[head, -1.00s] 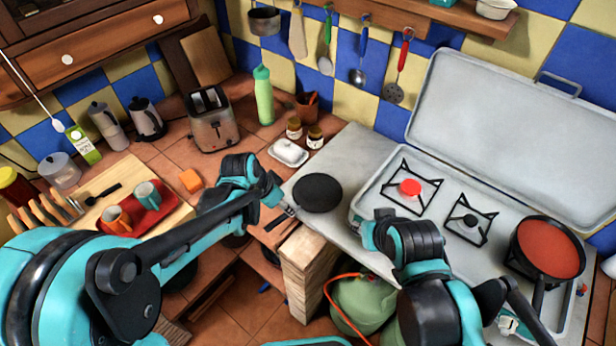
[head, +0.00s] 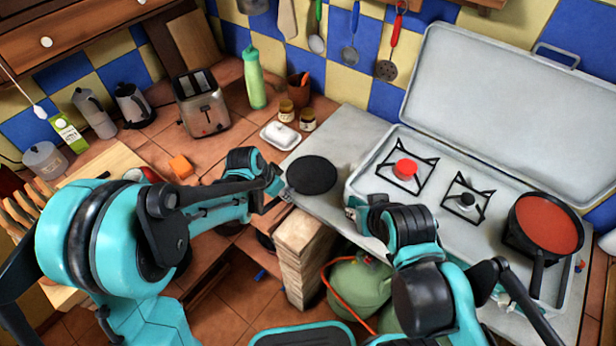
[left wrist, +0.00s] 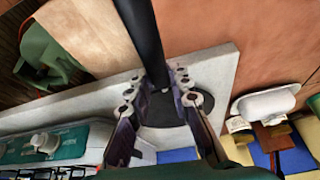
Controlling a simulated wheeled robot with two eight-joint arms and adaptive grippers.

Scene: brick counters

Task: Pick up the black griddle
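The black griddle (head: 312,175) is a round black disc lying flat near the left end of the grey counter, left of the stove. In the left wrist view, the griddle disc (left wrist: 165,110) shows beyond my left gripper, and a long black handle runs up from it to the top of the picture. My left gripper (head: 284,188) is at the griddle's near left side. Its fingers (left wrist: 163,88) are apart, one on each side of the handle, with gaps showing. My right arm (head: 400,225) hangs over the stove's front left corner; its fingertips are not clear.
A stove (head: 452,212) with a raised lid (head: 510,110) stands right of the griddle. A red-filled pan (head: 548,222) sits on its right. A white butter dish (head: 281,135), jars (head: 307,119) and a toaster (head: 202,103) stand behind on the tiled counter.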

